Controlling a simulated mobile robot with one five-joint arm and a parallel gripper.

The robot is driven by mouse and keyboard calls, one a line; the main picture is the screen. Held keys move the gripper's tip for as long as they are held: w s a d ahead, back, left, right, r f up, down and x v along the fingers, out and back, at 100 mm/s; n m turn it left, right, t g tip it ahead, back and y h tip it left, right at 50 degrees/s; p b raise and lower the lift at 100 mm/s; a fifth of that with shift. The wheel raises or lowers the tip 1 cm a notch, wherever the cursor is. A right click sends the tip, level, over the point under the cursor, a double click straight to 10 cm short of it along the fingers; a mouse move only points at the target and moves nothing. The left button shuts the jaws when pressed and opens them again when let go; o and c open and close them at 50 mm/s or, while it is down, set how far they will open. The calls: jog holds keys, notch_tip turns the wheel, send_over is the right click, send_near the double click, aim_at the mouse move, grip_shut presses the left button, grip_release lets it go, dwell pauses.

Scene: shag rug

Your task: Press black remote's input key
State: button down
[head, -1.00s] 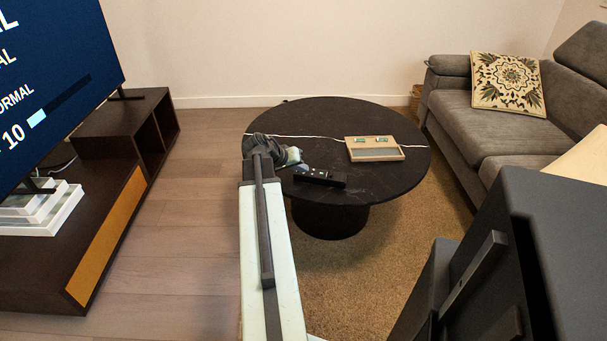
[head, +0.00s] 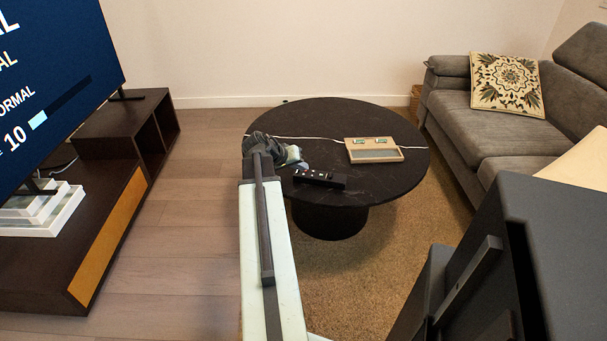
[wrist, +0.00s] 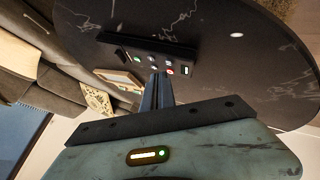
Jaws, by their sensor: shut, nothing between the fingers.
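The black remote (head: 320,179) is a long dark bar on the near part of the round black table. In the wrist view the remote (wrist: 120,42) shows several small coloured buttons, red, green and pale, towards its right part. No label is readable, so I cannot tell which is the input key. My gripper (head: 304,166) is just behind and left of the remote in the head view. In the wrist view my gripper (wrist: 157,78) is shut and empty, its tips close to the buttons. I cannot tell whether they touch.
The round table (head: 390,183) also bears a tan box-like device (head: 373,150) with a pale cable. A grey sofa (head: 470,120) stands at the right. A dark TV stand (head: 100,220) with a lit TV (head: 60,60) is at the left. The wood floor between is clear.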

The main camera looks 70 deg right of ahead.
aim_at(300, 177)
jog(key=shift+r+p, duration=2.6)
jog(key=shift+f, duration=0.1)
dwell(0.4)
jog(key=shift+w+a, duration=0.15)
jog(key=shift+w, duration=0.05)
jog(key=w+a+f+n+t+y, duration=0.2)
jog(key=w+a+f+n, duration=0.15)
jog(key=w+a, duration=1.1)
jog(key=w+a+f+n+t+y, duration=0.2)
jog(key=w+a+n, duration=0.2)
jog(key=w+a, duration=1.05)
jog(key=w+a+f+n+y, duration=0.1)
jog(key=a+n+y, duration=0.3)
jog(key=a, duration=3.3)
jog(key=n, duration=0.3)
jog(key=shift+w+a+f, duration=0.15)
jog(key=shift+w+f, duration=0.05)
jog(key=shift+f, duration=0.15)
